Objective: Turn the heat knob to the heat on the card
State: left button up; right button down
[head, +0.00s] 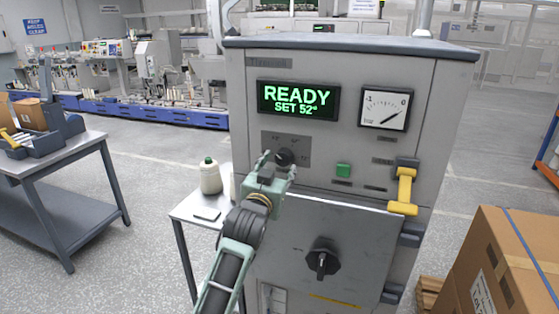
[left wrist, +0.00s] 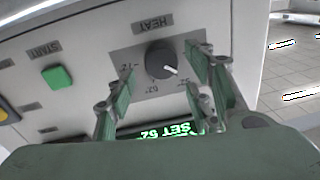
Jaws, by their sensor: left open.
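The heat knob (head: 285,157) is a dark round dial on the grey machine's front panel, under the display (head: 298,100) reading READY, SET 52°. In the left wrist view, turned upside down, the knob (left wrist: 159,62) sits under the HEAT label (left wrist: 152,22). Its white pointer aims roughly toward the right-hand mark, which seems to read 52°. My left gripper (head: 277,167) is open and empty, close in front of the knob, with its fingers (left wrist: 160,80) spread to either side. Contact cannot be told. No readable heat card shows. My right gripper is not in view.
A green START button (head: 343,170) and a yellow handle (head: 404,190) are right of the knob. A larger black knob (head: 322,262) is on the door below. A carton (head: 515,262) stands at right.

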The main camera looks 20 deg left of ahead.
aim_at(285, 161)
pick_arm(q)
jog(key=w, duration=0.3)
jog(key=shift+d+r+p, duration=0.1)
jog(key=shift+d+p, duration=0.1)
jog(key=shift+p, duration=0.15)
jog(key=shift+w+a, duration=0.1)
jog(key=shift+w, duration=0.3)
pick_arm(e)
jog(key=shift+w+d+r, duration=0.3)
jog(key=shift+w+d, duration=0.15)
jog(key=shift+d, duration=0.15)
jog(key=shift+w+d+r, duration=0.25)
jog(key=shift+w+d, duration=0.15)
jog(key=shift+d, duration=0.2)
